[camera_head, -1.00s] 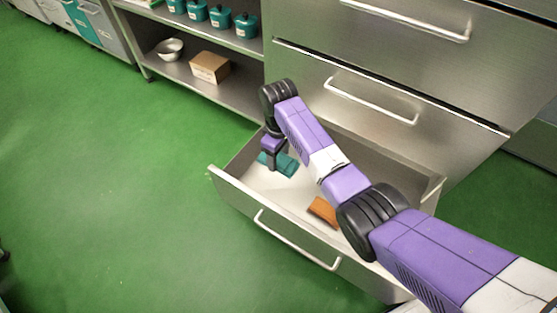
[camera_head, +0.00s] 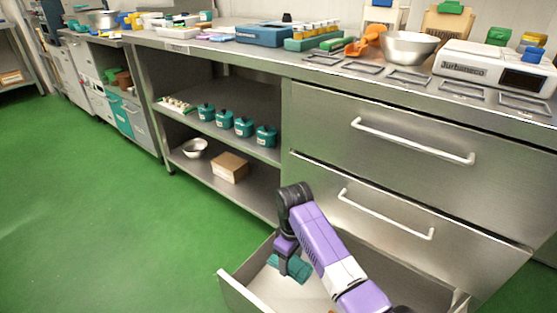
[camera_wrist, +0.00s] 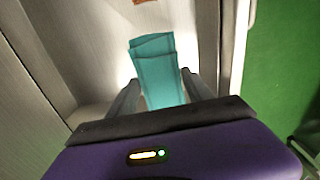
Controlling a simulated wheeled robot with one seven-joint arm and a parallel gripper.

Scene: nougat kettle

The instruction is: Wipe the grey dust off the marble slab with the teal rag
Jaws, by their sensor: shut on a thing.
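The teal rag (camera_head: 290,267) is inside the open bottom drawer (camera_head: 235,293), near its left end. My gripper (camera_head: 285,268) reaches down into the drawer and is shut on the rag. In the wrist view the folded rag (camera_wrist: 157,70) stands out between the two fingers (camera_wrist: 158,95), over the pale drawer floor. I cannot tell whether the rag still touches the floor. I cannot make out the marble slab or the grey dust in these frames.
Two closed drawers (camera_head: 410,140) stand above the open one. The steel counter (camera_head: 345,80) holds a blue case (camera_head: 263,35), a metal bowl (camera_head: 408,47) and a scale (camera_head: 495,68). Teal pots (camera_head: 243,127) and a cardboard box (camera_head: 229,168) fill the left shelves. Green floor (camera_head: 120,220) is clear at left.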

